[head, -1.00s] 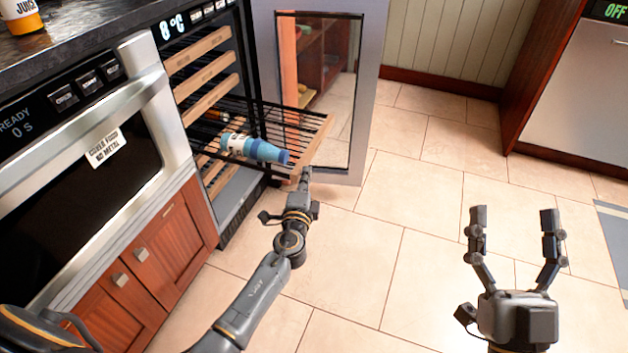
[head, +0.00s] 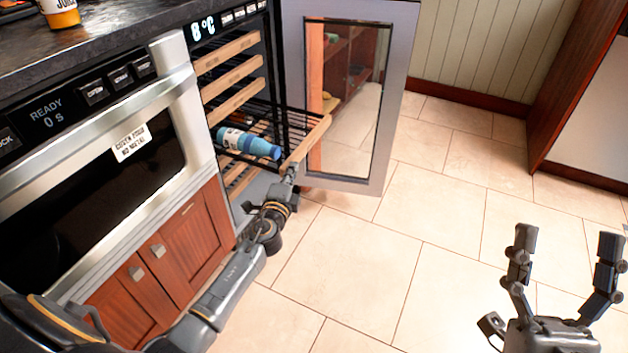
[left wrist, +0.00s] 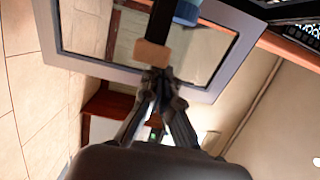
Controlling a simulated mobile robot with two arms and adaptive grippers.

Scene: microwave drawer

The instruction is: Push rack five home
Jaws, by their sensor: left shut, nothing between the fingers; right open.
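A wire rack with a wooden front (head: 308,142) is partly slid out of the open wine cooler. A blue bottle with a white label (head: 254,146) lies on it. My left gripper (head: 289,174) is shut and empty, with its fingertips at the near end of the rack's wooden front, seemingly touching it. The left wrist view shows the shut fingertips (left wrist: 155,76) against or very close to the end of the wooden front (left wrist: 152,54), with the bottle's blue end (left wrist: 187,12) above. My right gripper (head: 567,242) is open and empty over the floor.
The cooler's glass door (head: 350,100) stands wide open just right of the rack. Other wooden-fronted racks (head: 232,75) sit inside the cooler. A microwave drawer (head: 100,150) is to the left, above a red-brown cabinet (head: 165,250). The tiled floor (head: 400,260) is clear.

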